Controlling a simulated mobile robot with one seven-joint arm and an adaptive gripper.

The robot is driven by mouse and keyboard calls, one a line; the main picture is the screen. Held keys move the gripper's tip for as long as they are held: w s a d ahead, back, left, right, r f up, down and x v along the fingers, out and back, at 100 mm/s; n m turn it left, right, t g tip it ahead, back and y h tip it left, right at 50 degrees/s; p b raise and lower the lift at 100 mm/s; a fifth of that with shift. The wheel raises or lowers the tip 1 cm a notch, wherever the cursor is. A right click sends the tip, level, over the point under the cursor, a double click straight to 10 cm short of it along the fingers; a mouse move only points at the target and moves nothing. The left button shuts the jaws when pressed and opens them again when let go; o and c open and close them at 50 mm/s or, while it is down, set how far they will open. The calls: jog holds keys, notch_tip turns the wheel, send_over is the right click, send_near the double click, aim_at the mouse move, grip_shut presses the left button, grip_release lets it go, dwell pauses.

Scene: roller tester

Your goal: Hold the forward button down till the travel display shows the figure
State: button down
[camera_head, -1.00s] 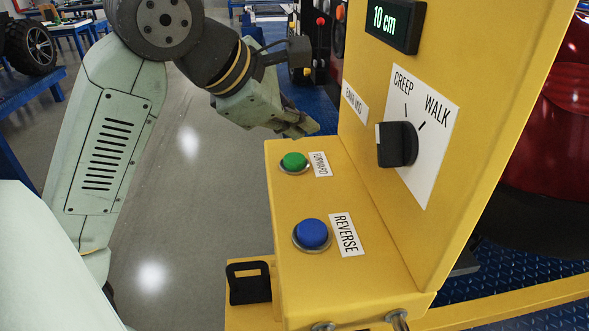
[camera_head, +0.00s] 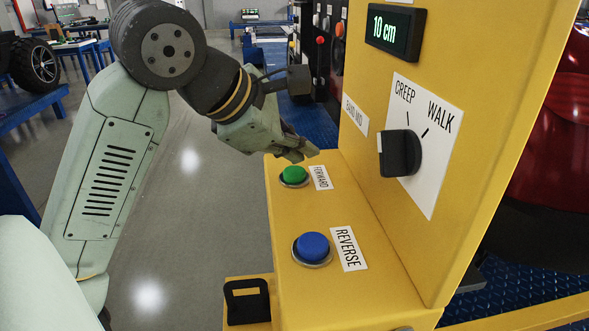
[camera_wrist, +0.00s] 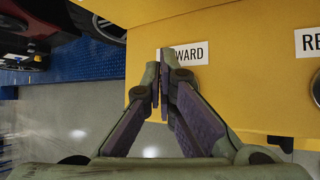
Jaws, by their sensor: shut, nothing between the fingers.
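The green forward button (camera_head: 294,174) sits in a metal ring on the yellow console's ledge, beside its FORWARD label (camera_head: 321,177). My gripper (camera_head: 305,153) is shut and empty, its tips just behind and above the green button, with no contact visible. In the wrist view the shut fingertips (camera_wrist: 163,65) cover part of the FORWARD label (camera_wrist: 190,53) and hide most of the button. The travel display (camera_head: 391,31) reads 10 cm in the head view.
A blue reverse button (camera_head: 312,246) is nearer on the same ledge. A black selector knob (camera_head: 400,153) stands on the upright panel by CREEP and WALK; I cannot tell its setting. A black bracket (camera_head: 248,301) is at the ledge's near end. Open floor lies left.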

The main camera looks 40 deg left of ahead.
jog(key=shift+f, duration=0.15)
dwell(0.5)
jog(key=shift+f+b, duration=0.3)
jog(key=shift+b, duration=0.2)
